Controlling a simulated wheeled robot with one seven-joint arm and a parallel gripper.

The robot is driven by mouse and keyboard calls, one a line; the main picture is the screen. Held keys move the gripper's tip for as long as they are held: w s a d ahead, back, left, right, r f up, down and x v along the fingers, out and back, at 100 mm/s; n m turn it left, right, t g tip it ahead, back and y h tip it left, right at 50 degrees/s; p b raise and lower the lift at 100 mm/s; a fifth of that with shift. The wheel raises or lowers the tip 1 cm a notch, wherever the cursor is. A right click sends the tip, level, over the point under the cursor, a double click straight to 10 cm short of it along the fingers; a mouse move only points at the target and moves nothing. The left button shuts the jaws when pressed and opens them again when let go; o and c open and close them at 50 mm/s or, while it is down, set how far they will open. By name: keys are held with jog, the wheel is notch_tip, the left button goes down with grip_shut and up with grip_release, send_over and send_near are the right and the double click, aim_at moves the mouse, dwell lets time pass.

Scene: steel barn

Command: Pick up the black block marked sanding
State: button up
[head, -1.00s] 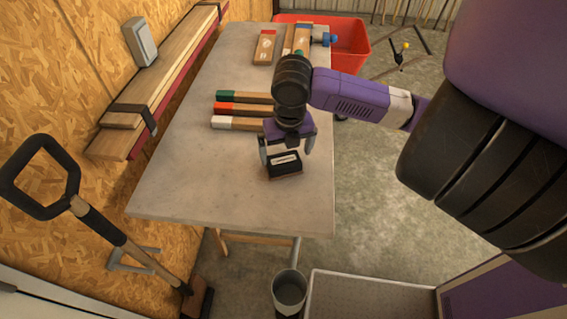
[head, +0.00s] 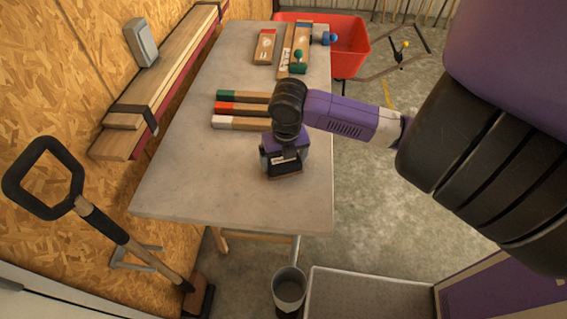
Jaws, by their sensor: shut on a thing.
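The black block marked sanding (head: 283,161) is near the right edge of the grey table (head: 190,185), toward its near end. Only part of its dark body and a piece of its white label show. My purple gripper (head: 284,166) is over it from above and shut on it. The gripper's body hides most of the block. I cannot tell whether the block touches the table or is slightly lifted.
Several sticks with green, red and white ends (head: 240,110) lie just beyond the gripper. Wooden pieces (head: 264,47) and a blue-knobbed tool (head: 327,38) lie at the far end. A red bin (head: 350,50) stands behind. The near left tabletop is clear.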

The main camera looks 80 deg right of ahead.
jog(key=shift+r, duration=0.1)
notch_tip(320, 180, up, 20)
jog(key=shift+f+b, duration=0.1)
jog(key=shift+b, duration=0.45)
